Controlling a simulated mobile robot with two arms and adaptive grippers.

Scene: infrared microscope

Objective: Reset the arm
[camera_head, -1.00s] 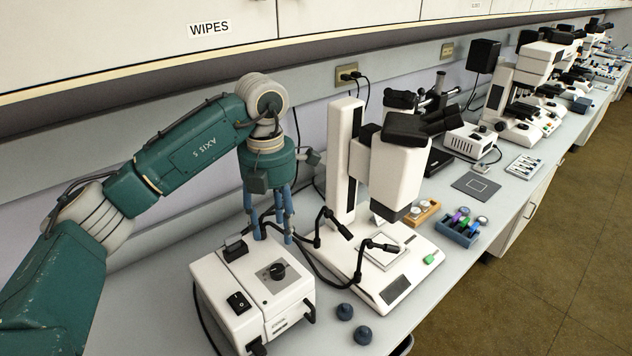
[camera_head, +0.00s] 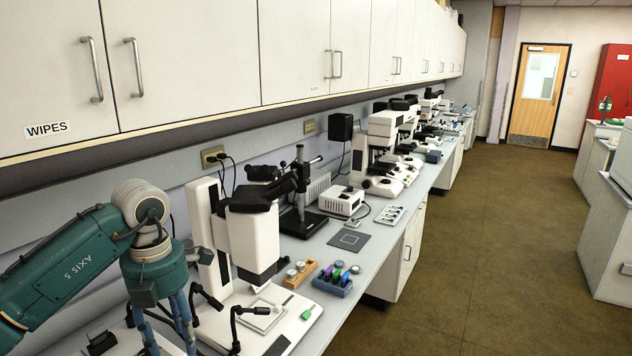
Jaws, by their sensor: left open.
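My left arm (camera_head: 75,265), teal with light grey joints, comes in from the left. Its gripper (camera_head: 168,335) points down, with its blue fingers apart and nothing seen between them. It hangs over the white control box (camera_head: 100,346) at the bottom left, which is mostly cut off by the frame. The white microscope (camera_head: 253,235) with black eyepieces stands just right of the gripper. The gap between fingertips and box is hard to judge. My right gripper is not in view.
A blue rack (camera_head: 333,281) and an orange tray (camera_head: 300,272) sit right of the microscope. More instruments line the bench. Wall cabinets (camera_head: 200,60) overhang it. The floor (camera_head: 470,260) on the right is open.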

